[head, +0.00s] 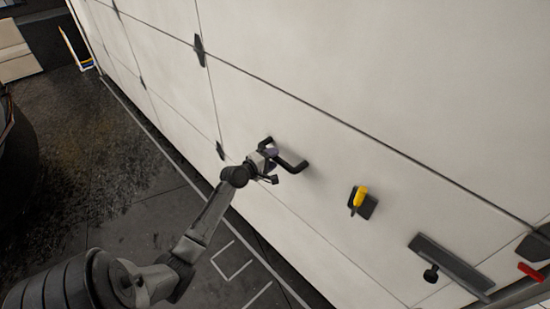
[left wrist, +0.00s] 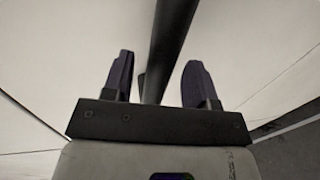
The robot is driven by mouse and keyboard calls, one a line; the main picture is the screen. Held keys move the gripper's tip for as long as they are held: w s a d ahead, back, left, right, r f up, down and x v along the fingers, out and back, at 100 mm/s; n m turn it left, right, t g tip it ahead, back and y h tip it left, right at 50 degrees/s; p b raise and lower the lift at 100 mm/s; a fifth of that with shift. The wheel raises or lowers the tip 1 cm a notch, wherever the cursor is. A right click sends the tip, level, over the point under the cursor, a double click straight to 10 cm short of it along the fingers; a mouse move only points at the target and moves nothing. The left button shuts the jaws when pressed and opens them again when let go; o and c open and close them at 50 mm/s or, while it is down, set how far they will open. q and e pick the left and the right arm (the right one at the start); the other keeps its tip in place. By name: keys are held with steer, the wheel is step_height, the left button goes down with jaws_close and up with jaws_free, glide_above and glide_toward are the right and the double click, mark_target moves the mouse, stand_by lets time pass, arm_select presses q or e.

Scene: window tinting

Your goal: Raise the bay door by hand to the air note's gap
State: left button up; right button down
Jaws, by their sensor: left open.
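The bay door (head: 330,60) is a large white panelled door that fills most of the head view, seen tilted. A black bar handle (head: 292,163) sticks out from its lower panel. My left gripper (head: 272,153) is at this handle in the head view. In the left wrist view, its two dark fingers (left wrist: 152,85) stand apart, and the black handle bar (left wrist: 172,40) runs between them. I cannot tell whether either finger touches the bar. The door's lower edge meets the floor line, and no gap shows clearly. My right gripper is not in view. No air note is readable.
A yellow-handled latch (head: 360,197) sits on the door right of the handle. A dark plate with a knob (head: 450,267) and a red piece (head: 531,271) are further right. Dark wet floor (head: 110,170) with white markings lies left of the door.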

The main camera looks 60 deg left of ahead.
arm_select(q)
steer(key=shift+x, duration=0.9)
jaws_close()
